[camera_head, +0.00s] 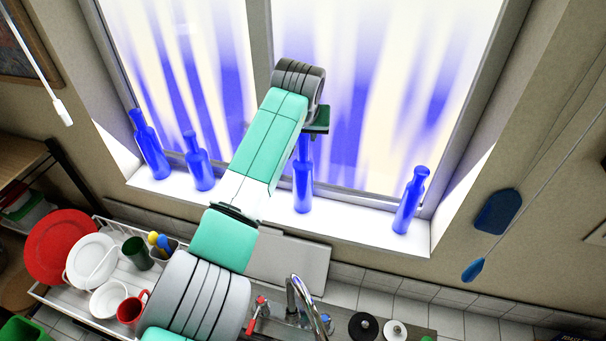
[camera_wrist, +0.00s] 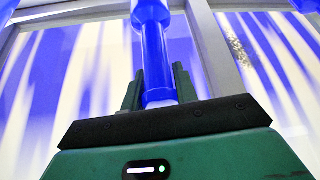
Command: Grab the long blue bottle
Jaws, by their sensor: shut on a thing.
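Several blue glass bottles stand in a row on the white windowsill. One blue bottle (camera_head: 303,190) stands on the sill below my gripper (camera_head: 311,134), its top partly hidden by the gripper. In the wrist view the same bottle (camera_wrist: 154,50) runs between the two fingers of my gripper (camera_wrist: 158,88), which is shut on its narrow neck. The other bottles are a tall one (camera_head: 150,150) at the far left, one (camera_head: 198,165) to its right, and one (camera_head: 410,202) at the right end of the sill.
The window frame (camera_head: 260,45) rises behind the bottles. Below the sill are a dish rack (camera_head: 75,308) with plates and cups, a faucet (camera_head: 303,303) and sink stoppers (camera_head: 363,326). Blue cord weights (camera_head: 497,212) hang at the right. The sill (camera_head: 350,212) is clear between the held and right bottles.

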